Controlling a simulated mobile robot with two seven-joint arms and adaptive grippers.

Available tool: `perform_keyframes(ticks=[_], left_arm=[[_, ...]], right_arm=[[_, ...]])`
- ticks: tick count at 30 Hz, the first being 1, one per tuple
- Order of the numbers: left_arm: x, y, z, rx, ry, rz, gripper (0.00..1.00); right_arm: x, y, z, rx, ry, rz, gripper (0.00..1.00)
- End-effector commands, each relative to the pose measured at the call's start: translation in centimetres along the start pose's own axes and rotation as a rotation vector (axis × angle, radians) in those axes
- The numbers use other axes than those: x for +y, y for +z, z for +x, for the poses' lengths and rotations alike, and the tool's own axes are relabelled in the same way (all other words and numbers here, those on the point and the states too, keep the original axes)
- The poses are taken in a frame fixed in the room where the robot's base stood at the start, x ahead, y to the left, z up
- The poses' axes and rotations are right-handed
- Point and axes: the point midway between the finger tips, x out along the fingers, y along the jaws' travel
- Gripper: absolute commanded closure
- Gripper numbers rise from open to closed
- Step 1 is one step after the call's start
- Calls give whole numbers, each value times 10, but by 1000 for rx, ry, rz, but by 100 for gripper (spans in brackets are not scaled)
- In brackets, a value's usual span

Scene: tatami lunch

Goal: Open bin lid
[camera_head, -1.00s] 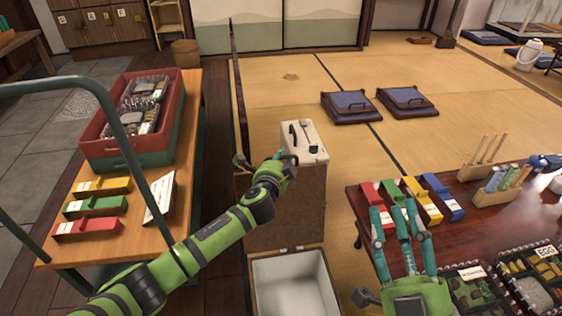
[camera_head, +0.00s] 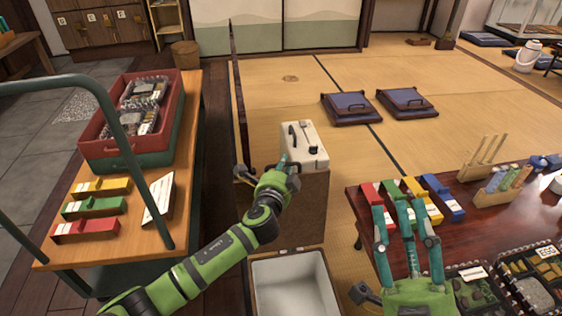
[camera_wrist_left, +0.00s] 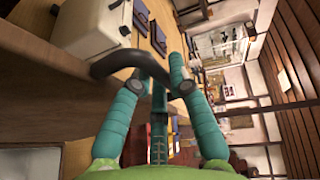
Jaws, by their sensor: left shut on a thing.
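A white-lined, open-topped bin (camera_head: 292,282) stands at the bottom centre of the head view. A brown wooden face (camera_head: 314,205) rises behind its rear rim; I cannot tell whether it is the raised lid or a separate box. A white box (camera_head: 308,150) with dark fittings sits by its top edge and also shows in the left wrist view (camera_wrist_left: 85,28). My left gripper (camera_head: 288,164) is at that top edge. In the left wrist view it is shut on a dark curved handle (camera_wrist_left: 113,61). My right gripper (camera_head: 403,208) is open, fingers spread, over the right table's edge.
A wooden cart (camera_head: 178,195) with a red-green crate (camera_head: 125,158) and coloured blocks stands on the left. A dark red table (camera_head: 470,230) with coloured blocks and lunch boxes is on the right. Floor cushions (camera_head: 350,107) lie behind, with open tatami around them.

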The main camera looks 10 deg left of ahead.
Motion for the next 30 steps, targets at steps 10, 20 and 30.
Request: perform_keyframes(ticks=[10,20,30], left_arm=[[2,-11,-25,2,3,-9,100],[3,-12,-28,1,1,-10,100],[2,-12,-28,1,0,-6,70]], right_arm=[[18,71,-12,-385,43,-4,60],[21,85,-19,-456,50,-4,60],[21,84,-19,-454,50,-4,60]])
